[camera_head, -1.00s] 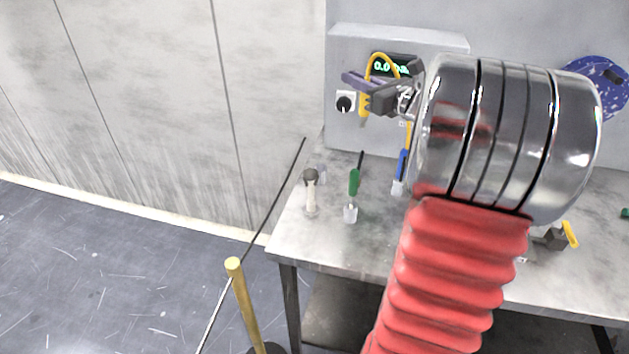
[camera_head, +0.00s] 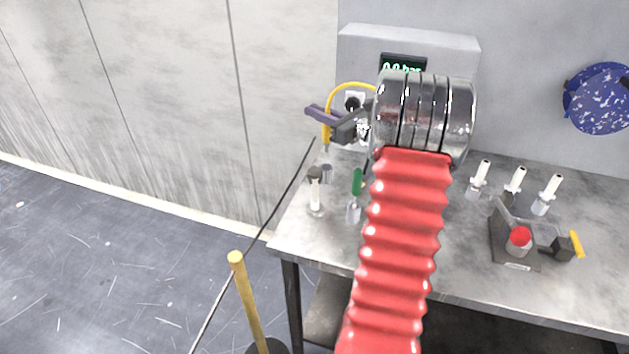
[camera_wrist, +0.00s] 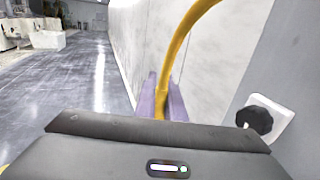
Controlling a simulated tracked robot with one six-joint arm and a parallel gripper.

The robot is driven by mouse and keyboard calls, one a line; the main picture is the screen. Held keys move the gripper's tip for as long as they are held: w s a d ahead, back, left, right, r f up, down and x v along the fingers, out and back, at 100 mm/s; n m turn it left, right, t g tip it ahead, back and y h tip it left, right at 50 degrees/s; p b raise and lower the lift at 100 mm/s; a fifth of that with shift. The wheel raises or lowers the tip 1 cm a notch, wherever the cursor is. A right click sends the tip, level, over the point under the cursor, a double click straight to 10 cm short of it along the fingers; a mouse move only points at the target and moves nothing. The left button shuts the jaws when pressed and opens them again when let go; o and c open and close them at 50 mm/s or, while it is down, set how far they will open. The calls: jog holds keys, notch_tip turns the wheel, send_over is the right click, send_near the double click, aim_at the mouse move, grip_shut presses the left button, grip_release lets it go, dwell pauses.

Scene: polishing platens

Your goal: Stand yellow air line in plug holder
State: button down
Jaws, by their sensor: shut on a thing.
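The yellow air line (camera_head: 347,88) arches up from my gripper (camera_head: 325,118) and bends over to the right, where my wrist hides it. My gripper has purple fingers and is shut on the line's straight lower part. The plug end hangs roughly upright above the back left of the bench. A small grey cup (camera_head: 327,174), which looks like the plug holder, stands just below the plug end; I cannot tell whether they touch. In the wrist view, the yellow line (camera_wrist: 176,55) rises between the purple fingers (camera_wrist: 162,103).
A dark-topped white piece (camera_head: 315,194) and a green-handled piece (camera_head: 357,182) stand close by on the bench (camera_head: 460,265). Several white-topped holders and a red-button fixture (camera_head: 519,238) are at right. The panel (camera_head: 455,50) is behind. A brass post (camera_head: 246,300) stands in front left.

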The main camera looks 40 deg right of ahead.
dwell(0.3)
notch_tip(320, 180, down, 6)
jog(key=shift+f, duration=0.15)
dwell(0.4)
jog(key=shift+f, duration=1.85)
jog(key=c, duration=1.8)
grip_release()
jog(key=shift+f, duration=0.1)
jog(key=shift+c, duration=0.2)
jog(key=shift+s, duration=0.1)
